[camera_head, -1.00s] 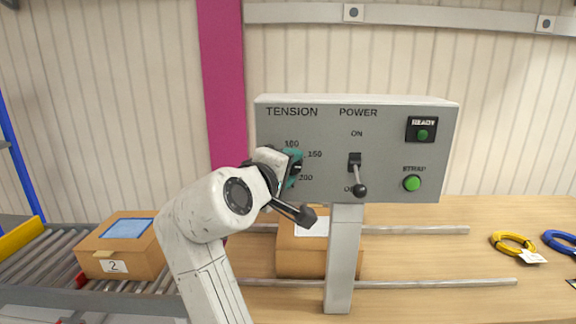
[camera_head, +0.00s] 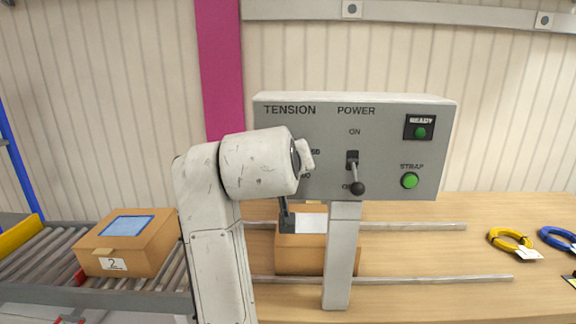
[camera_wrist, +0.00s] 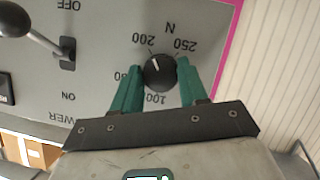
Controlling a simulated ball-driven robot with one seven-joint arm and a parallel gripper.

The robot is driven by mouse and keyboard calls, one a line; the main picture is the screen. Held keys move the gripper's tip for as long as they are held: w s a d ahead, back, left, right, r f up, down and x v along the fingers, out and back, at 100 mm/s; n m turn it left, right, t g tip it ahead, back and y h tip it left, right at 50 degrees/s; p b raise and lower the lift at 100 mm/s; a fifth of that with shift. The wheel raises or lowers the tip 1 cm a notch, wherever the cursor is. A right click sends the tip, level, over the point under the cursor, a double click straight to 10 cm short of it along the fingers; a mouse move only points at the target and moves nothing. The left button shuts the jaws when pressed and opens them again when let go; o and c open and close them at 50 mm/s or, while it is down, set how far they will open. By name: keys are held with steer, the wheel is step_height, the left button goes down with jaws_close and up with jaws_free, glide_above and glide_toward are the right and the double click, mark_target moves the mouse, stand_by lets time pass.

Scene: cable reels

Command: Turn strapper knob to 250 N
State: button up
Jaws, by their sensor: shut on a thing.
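The tension knob (camera_wrist: 160,73) is round and black with a white pointer line. In the wrist view the dial appears turned around, and the pointer aims up and slightly left, close to the 200 mark. The 250 mark lies to the right of it, beside a fingertip. My gripper (camera_wrist: 160,71) has its two green fingers on either side of the knob, shut on it. In the head view my arm hides the knob, the gripper and most of the dial. The grey strapper panel (camera_head: 385,125) stands upright on a post.
The power lever (camera_head: 357,187) hangs down towards OFF, right of the dial. A green READY lamp (camera_head: 420,132) and green STRAP button (camera_head: 410,180) sit further right. One box (camera_head: 128,243) rests on rollers; another box (camera_head: 290,262) is behind the post. Yellow (camera_head: 510,239) and blue cable coils lie right.

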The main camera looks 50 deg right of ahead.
steer(key=shift+s+d+f+m+t+y+b, duration=0.1)
steer(key=shift+m+t+y+b, duration=0.6)
steer(key=shift+m, duration=0.75)
steer(key=shift+f+m+t+y+b, duration=0.1)
steer(key=shift+m+t+y+b, duration=0.35)
steer(key=shift+m+t+b, duration=0.75)
steer(key=shift+s+d+f+m+t+y+b, duration=0.1)
steer(key=shift+m+t+y+b, duration=0.55)
steer(key=shift+m, duration=1)
steer(key=o, duration=1.1)
steer(key=shift+r, duration=0.1)
steer(key=shift+c, duration=0.2)
steer(key=shift+a, duration=0.1)
steer(key=v, duration=1)
steer(key=shift+s+a, duration=0.25)
steer(key=shift+s, duration=0.05)
